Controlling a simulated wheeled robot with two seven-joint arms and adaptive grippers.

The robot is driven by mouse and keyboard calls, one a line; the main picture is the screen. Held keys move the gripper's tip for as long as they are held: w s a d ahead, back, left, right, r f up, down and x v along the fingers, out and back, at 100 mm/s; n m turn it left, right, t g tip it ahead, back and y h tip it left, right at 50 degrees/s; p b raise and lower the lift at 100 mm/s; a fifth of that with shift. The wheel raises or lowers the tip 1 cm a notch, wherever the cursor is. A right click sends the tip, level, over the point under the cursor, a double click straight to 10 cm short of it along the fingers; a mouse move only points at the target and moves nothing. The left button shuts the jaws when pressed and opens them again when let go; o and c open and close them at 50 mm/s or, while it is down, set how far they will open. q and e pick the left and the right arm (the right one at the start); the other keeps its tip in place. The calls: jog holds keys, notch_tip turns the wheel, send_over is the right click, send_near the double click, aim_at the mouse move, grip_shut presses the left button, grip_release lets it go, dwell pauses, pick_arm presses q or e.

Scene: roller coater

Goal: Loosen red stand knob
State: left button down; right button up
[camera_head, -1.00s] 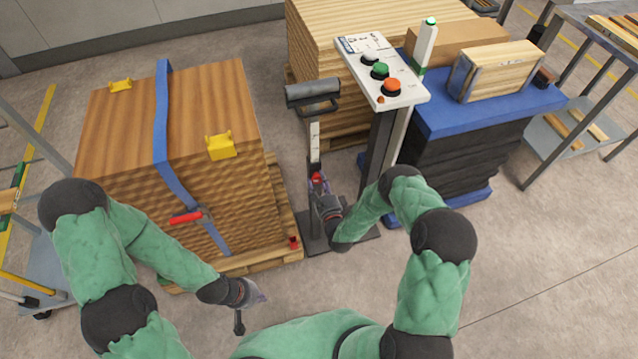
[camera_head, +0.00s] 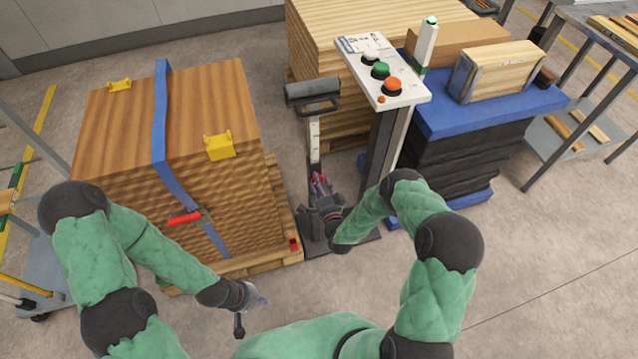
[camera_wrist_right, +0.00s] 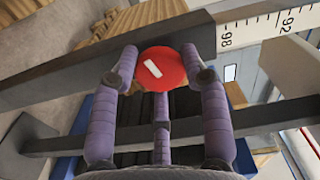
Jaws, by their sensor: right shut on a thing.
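The red stand knob (camera_wrist_right: 161,69) is round with a white mark that slants on its face. It sits on the dark upright of the stand, beside a white scale strip with numbers (camera_wrist_right: 258,32). My right gripper (camera_wrist_right: 160,70) has its purple fingers on either side of the knob, shut on it. In the head view my right gripper (camera_head: 320,186) is low at the stand's post (camera_head: 314,140), and it mostly hides the knob. My left gripper (camera_head: 262,301) is near the bottom of the picture, away from the stand; its finger opening is too small to tell.
A strapped wood stack (camera_head: 110,130) on a pallet stands left of the stand. A control box (camera_head: 382,72) with buttons and a blue-topped table (camera_head: 450,118) stand to the right. A roller (camera_head: 312,90) tops the stand. Floor is clear at lower right.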

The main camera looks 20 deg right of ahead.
dwell(0.3)
jog(key=o, duration=1.2)
jog(key=shift+c, duration=0.2)
jog(key=s, duration=1.2)
jog(key=shift+d, duration=0.15)
